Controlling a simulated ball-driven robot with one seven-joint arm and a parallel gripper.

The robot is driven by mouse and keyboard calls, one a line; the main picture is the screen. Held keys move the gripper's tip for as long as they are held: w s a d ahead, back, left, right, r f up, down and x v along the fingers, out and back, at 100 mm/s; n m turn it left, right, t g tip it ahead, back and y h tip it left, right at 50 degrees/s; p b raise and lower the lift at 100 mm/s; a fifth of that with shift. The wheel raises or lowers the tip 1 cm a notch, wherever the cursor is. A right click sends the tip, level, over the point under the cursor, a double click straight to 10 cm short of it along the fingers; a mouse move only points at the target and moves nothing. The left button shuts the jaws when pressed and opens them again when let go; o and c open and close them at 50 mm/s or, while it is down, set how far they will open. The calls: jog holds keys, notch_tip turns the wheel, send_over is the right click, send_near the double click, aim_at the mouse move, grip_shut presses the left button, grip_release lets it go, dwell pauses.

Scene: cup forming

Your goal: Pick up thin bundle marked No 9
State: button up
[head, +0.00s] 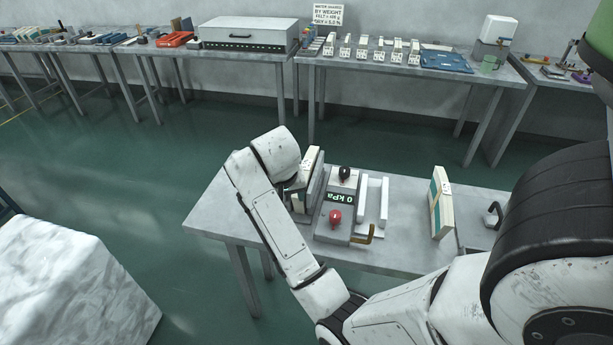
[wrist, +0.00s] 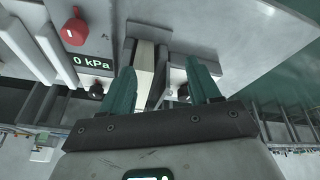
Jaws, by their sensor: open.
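My gripper (wrist: 160,72) is open in the wrist view, its two teal fingers spread apart. A thin cream block, likely a bundle (wrist: 146,62), stands upright between the fingers, nearer the left one, beside grey upright plates. In the head view my arm hides the gripper. There a cream bundle (head: 311,163) stands upright at the left of the press, partly behind my arm. Another bundle, cream with a teal band (head: 441,203), stands upright on the right part of the table. I cannot read a No 9 on either one.
The press (head: 338,205) has a red knob, a black knob and a display reading 0 kPa. White upright plates (head: 373,200) stand to its right. A dark-handled clamp-like item (head: 492,214) lies farther right.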

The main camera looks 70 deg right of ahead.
jog(key=d+r+m+p, duration=0.1)
jog(key=d+r+m, duration=0.4)
jog(key=d+r, duration=0.55)
send_near(306, 165)
jog(key=shift+w+d+f+g+h, duration=0.15)
jog(key=shift+d+f+h, duration=0.1)
jog(key=shift+f, duration=0.35)
jog(key=shift+w+d+f+g+h, duration=0.15)
jog(key=shift+d+f, duration=0.1)
jog(key=shift+f, duration=0.3)
jog(key=shift+a+p+x, duration=0.15)
jog(key=shift+p+x, duration=0.25)
jog(key=shift+x, duration=1)
jog(key=shift+a+p+x, duration=0.1)
jog(key=shift+p+x, duration=0.3)
jog(key=shift+x, duration=0.95)
jog(key=shift+f, duration=0.15)
jog(key=shift+c, duration=0.4)
grip_shut()
